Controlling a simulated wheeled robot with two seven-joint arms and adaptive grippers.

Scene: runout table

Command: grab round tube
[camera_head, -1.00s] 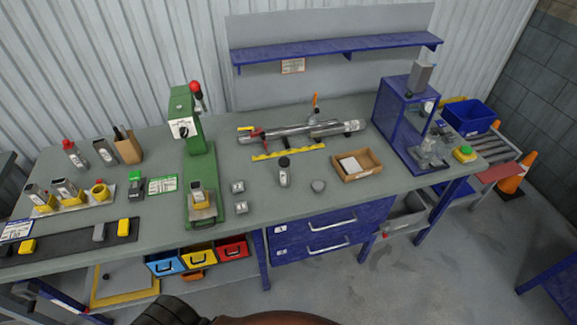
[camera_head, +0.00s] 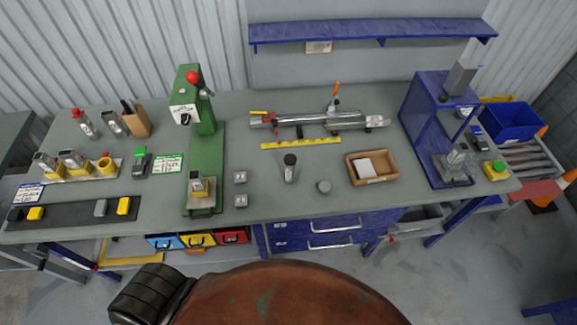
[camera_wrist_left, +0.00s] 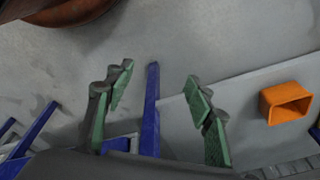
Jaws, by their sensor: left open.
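A long silver round tube (camera_head: 290,119) lies sideways at the back middle of the workbench (camera_head: 330,205). It passes into a metal clamp fixture (camera_head: 343,122) with an orange handle, which hides part of it. A short upright cylinder with a dark top (camera_head: 290,168) stands in front of it. My left gripper (camera_wrist_left: 160,80) shows only in the left wrist view. Its green-padded fingers are apart and empty, above the floor and away from the tube. My right gripper is in neither current view.
A green press (camera_head: 200,140) stands left of the tube, and a blue frame (camera_head: 425,125) stands right. A yellow ruler (camera_head: 300,143) and a cardboard tray (camera_head: 372,168) lie in front. A blue shelf (camera_head: 370,34) hangs behind. An orange bin (camera_wrist_left: 287,103) shows in the wrist view.

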